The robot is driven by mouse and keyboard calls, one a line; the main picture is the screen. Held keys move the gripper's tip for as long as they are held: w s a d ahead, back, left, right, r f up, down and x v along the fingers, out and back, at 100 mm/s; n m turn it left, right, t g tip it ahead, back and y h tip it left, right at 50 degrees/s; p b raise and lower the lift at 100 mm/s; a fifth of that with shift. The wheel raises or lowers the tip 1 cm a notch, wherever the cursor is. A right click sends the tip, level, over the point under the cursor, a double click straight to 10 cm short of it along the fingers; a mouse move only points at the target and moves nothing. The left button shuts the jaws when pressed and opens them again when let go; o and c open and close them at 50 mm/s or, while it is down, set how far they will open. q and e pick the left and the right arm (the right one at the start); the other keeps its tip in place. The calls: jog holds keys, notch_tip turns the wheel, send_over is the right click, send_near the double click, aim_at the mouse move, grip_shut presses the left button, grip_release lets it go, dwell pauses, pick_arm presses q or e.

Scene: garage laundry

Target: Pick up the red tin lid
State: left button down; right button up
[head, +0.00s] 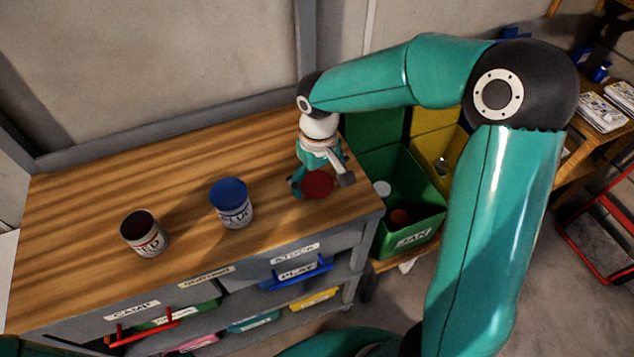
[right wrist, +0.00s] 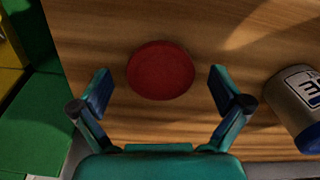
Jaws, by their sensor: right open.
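The red tin lid (head: 317,184) is a flat red disc lying on the wooden worktop near its right end. In the right wrist view the lid (right wrist: 161,70) lies just beyond and between the two fingertips, touching neither. My right gripper (head: 321,187) is open and points down over the lid; its spread fingers also show in the right wrist view (right wrist: 163,92). A tin labelled RED (head: 146,236) stands open, without a lid, at the left of the worktop. My left gripper is not in view.
A blue-lidded tin (head: 232,205) stands left of the red lid, and its side shows in the right wrist view (right wrist: 298,108). A green bin (head: 410,215) and a yellow bin (head: 440,150) are beyond the worktop's right edge. The wooden worktop (head: 90,190) is clear behind the tins.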

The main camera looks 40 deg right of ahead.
jog(key=shift+f, duration=0.35)
jog(key=c, duration=0.8)
jog(key=shift+c, duration=0.2)
